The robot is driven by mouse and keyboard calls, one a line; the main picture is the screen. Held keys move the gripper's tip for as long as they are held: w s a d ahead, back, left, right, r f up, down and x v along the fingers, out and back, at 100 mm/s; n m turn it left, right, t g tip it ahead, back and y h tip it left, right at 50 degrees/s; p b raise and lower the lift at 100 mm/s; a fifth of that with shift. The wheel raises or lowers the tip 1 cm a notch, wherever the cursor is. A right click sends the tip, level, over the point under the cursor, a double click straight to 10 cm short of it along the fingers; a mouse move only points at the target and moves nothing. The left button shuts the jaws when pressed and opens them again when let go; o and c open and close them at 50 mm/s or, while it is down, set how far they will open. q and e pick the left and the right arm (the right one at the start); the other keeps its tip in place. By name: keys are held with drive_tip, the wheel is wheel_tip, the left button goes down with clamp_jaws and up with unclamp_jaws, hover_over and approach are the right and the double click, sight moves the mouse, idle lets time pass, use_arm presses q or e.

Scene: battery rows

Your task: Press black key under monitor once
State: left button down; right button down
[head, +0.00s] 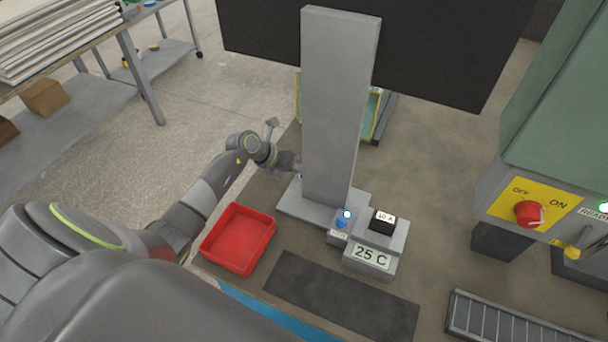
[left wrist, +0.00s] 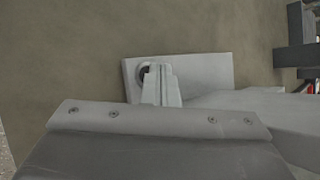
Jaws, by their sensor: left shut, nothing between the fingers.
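The dark monitor (head: 440,50) stands at the top on a grey post (head: 338,110) with a flat grey base (head: 295,205). In front of the post, a grey box with a "25 C" display (head: 371,256) carries a black key (head: 381,227) with a white label on top. My left gripper (head: 292,162) is beside the post on its left side, away from the black key. In the left wrist view its fingers (left wrist: 162,88) are shut and empty, over a grey plate (left wrist: 205,72). The key is not seen there. My right gripper is not in view.
A blue button (head: 341,223) with a small white light sits left of the black key. A red tray (head: 238,239) lies left of the base. A dark mat (head: 340,295) lies in front. A green machine with a red knob (head: 529,213) stands at the right.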

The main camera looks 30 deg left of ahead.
use_arm(q)
drive_tip(key=shift+f, duration=0.2)
idle(0.5)
drive_tip(key=shift+r+p, duration=0.6)
drive_tip(key=shift+r, duration=0.25)
drive_tip(key=shift+r, duration=0.1)
wheel_tip(320, 180, up, 5)
drive_tip(key=p, duration=0.4)
idle(0.5)
